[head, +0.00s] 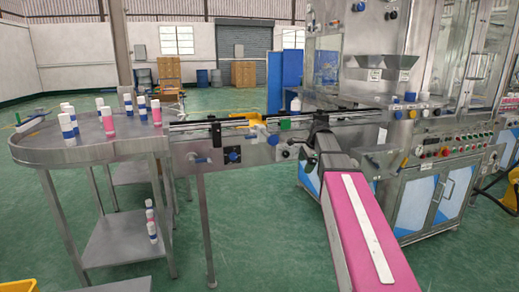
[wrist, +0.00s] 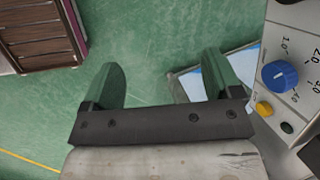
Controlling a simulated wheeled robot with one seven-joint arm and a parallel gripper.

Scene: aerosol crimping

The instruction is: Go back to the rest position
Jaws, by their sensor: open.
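My gripper (wrist: 161,60) shows in the wrist view with its two green fingers wide apart and nothing between them. It is open and empty, with green floor visible beyond the fingers. A grey control panel (wrist: 296,62) with a blue knob (wrist: 281,75) is at the right of the wrist view, beside the right finger and apart from it. In the head view, my pink arm reaches up from the bottom toward the conveyor (head: 268,124); the fingers cannot be made out there.
A round steel table (head: 80,153) with several small bottles stands at the left of the head view, with more bottles on a lower shelf (head: 125,243). The crimping machine (head: 440,150) fills the right side. Green floor (head: 255,240) is open in front of the conveyor.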

